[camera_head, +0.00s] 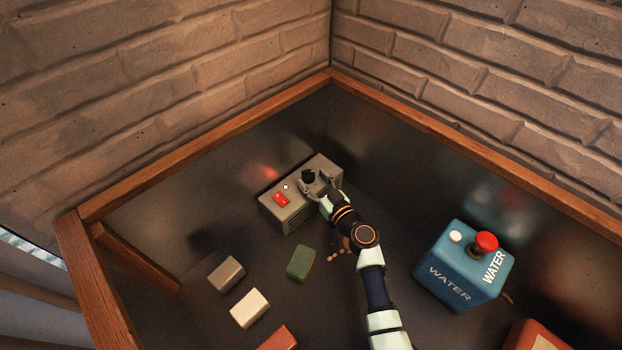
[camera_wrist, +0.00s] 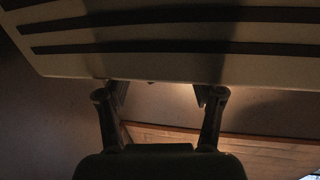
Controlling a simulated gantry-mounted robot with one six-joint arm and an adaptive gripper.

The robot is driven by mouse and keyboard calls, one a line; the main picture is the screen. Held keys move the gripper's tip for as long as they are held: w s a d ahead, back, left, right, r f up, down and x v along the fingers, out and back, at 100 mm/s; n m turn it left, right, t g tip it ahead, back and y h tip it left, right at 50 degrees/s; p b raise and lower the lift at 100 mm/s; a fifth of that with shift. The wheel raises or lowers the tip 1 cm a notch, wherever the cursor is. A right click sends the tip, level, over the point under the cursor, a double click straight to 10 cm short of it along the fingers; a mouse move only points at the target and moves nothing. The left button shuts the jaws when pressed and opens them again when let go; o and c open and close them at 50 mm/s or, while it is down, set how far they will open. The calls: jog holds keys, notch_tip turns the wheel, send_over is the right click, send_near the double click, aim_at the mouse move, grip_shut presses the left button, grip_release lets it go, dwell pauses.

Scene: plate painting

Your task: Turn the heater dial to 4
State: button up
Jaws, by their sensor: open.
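The heater (camera_head: 289,208) is a grey box with side vents near the back of the table. A red switch (camera_head: 280,199) and a small light sit on its top. The black dial (camera_head: 308,176) is on the top towards the right end. My gripper (camera_head: 316,181) is at the dial, its fingers apart; whether they touch it I cannot tell. In the wrist view the two fingers of my gripper (camera_wrist: 160,95) are spread, with the vented heater side (camera_wrist: 165,68) filling the top. The dial itself is not clear there, and its number cannot be read.
A blue water box (camera_head: 463,272) with a red button stands at the right. Green (camera_head: 300,263), grey (camera_head: 226,273), white (camera_head: 249,308) and red (camera_head: 278,338) blocks lie at front left. Small brown pieces (camera_head: 336,254) lie near my arm. A wooden rim (camera_head: 205,150) borders the table.

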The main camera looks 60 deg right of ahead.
jog(key=shift+x, duration=0.8)
jog(key=shift+c, duration=0.2)
jog(key=shift+a, duration=0.1)
jog(key=c, duration=1.1)
jog(key=shift+w+a+f+m+g+h, duration=0.1)
jog(key=shift+a+f+m+g+h, duration=0.1)
jog(key=shift+m+g+h, duration=0.4)
jog(key=shift+r+m+g+h+p, duration=0.1)
jog(key=shift+m+g+h+p, duration=0.25)
jog(key=shift+m+g+h, duration=0.75)
jog(key=shift+d, duration=0.1)
jog(key=o, duration=1.1)
